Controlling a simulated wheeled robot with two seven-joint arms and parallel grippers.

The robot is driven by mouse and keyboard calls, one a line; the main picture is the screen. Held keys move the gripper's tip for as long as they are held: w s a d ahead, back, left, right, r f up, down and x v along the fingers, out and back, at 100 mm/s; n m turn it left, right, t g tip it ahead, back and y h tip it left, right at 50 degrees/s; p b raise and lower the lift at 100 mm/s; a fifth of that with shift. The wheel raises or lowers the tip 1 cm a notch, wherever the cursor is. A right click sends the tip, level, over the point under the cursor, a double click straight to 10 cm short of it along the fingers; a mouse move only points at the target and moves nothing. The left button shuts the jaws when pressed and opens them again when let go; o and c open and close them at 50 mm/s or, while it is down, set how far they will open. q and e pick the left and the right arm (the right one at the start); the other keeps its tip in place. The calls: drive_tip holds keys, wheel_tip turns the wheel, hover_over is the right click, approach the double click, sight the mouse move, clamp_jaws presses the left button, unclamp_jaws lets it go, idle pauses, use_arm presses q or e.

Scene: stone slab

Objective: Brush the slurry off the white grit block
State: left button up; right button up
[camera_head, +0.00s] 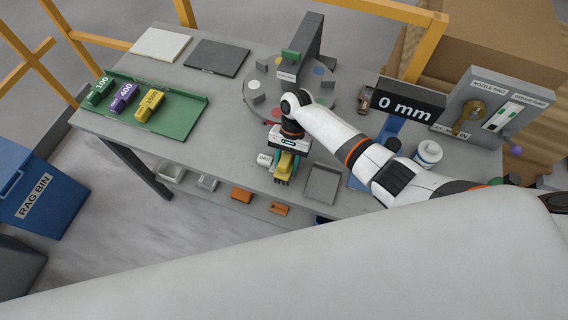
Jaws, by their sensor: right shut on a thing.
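My right gripper (283,152) reaches down over the front middle of the table, its arm coming in from the right. It is shut on a small yellow thing (284,168) just above or at the tabletop; I cannot tell whether this is a brush. No white grit block is clearly identifiable. Green (99,92), purple (122,98) and yellow (150,104) numbered blocks sit in the green tray (190,118) at the left. A round plate (258,103) behind the gripper carries small grey blocks and coloured spots. My left gripper is not in view.
A pale slab (159,44) and a dark slab (217,58) lie at the back left. A grey tray (322,184) is right of the gripper. A "0 mm" display (405,106), white tub (428,154) and lever panel (487,108) stand at the right. A blue rag bin (40,190) is far left.

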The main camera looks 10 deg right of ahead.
drive_tip(key=shift+s+a+f, duration=0.1)
drive_tip(key=shift+s+a, duration=0.3)
drive_tip(key=shift+s, duration=0.2)
drive_tip(key=shift+w+d+b, duration=0.2)
drive_tip(key=shift+w+d, duration=0.25)
drive_tip(key=shift+w, duration=0.2)
drive_tip(key=shift+w+d+b, duration=0.2)
drive_tip(key=shift+w+d, duration=0.2)
drive_tip(key=shift+w, duration=0.2)
drive_tip(key=shift+s+a+p, duration=0.2)
drive_tip(key=shift+s+a, duration=0.25)
drive_tip(key=shift+s, duration=0.2)
drive_tip(key=shift+s+a+p, duration=0.2)
drive_tip(key=shift+s+a, duration=0.2)
drive_tip(key=shift+s, duration=0.2)
drive_tip(key=shift+w+d+b, duration=0.25)
drive_tip(key=shift+w+d, duration=0.2)
drive_tip(key=shift+w, duration=0.2)
drive_tip(key=shift+w+d+b, duration=0.2)
drive_tip(key=shift+w+d, duration=0.2)
drive_tip(key=shift+w, duration=0.2)
drive_tip(key=shift+r+p, duration=0.5)
drive_tip(key=shift+r, duration=0.25)
